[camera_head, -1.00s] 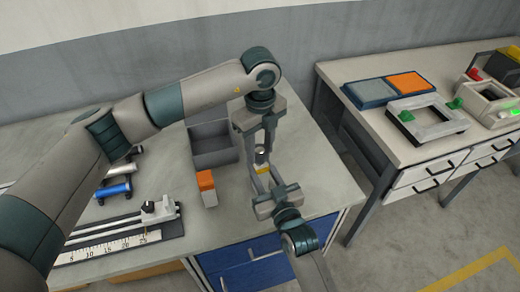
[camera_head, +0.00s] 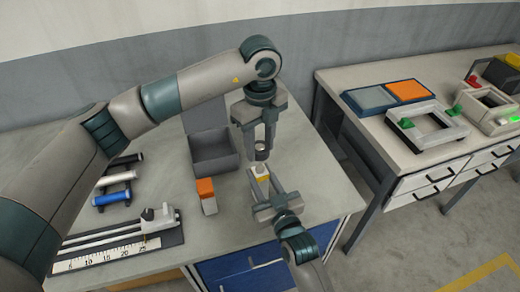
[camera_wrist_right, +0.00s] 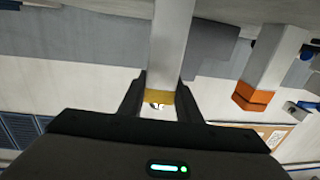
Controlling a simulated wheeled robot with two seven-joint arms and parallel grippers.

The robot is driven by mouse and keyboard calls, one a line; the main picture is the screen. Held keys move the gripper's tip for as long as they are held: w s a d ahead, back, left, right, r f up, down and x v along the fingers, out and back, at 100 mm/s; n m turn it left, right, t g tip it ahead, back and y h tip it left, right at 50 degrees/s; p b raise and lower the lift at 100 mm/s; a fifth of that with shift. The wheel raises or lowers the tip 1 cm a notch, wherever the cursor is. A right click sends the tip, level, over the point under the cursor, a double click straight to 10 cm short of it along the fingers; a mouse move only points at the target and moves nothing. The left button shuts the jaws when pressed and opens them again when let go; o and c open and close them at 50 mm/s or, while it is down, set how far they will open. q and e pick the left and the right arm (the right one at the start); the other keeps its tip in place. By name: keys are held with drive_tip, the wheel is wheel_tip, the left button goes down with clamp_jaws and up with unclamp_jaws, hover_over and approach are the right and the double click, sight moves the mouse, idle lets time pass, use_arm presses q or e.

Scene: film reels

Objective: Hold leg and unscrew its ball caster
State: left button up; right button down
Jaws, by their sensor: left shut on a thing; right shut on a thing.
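The leg is a pale post (camera_head: 260,169) with a yellow band, and its upper end shows in the head view. My right gripper (camera_head: 261,177) is shut on it; the right wrist view shows the leg (camera_wrist_right: 172,45) between the fingers, its gold band at their tips. My left gripper (camera_head: 262,147) points down above the leg and is shut on the ball caster (camera_head: 261,153), a small dark and silver piece. A small gap shows between the caster and the leg's top. The leg's lower part is hidden by the right gripper in the head view.
A white and orange block (camera_head: 207,196) stands on the table left of the leg. A grey open bin (camera_head: 213,165) stands behind it. A ruler fixture (camera_head: 115,245) and several rollers (camera_head: 112,198) lie at the left. A second table (camera_head: 385,150) holds trays and frames.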

sight(260, 147)
drive_tip(key=c, duration=1.2)
unclamp_jaws()
drive_tip(key=shift+s, duration=0.1)
use_arm(q)
drive_tip(key=shift+f, duration=0.25)
use_arm(e)
drive_tip(key=shift+s+d+f, duration=0.1)
drive_tip(key=shift+s+d, duration=0.1)
drive_tip(key=shift+s, duration=0.3)
use_arm(q)
wheel_tip(260, 147, down, 3)
drive_tip(key=b, duration=0.3)
drive_tip(key=shift+r, duration=0.2)
use_arm(e)
drive_tip(key=v, duration=1)
drive_tip(key=shift+s+d, duration=0.15)
drive_tip(key=shift+s, duration=0.2)
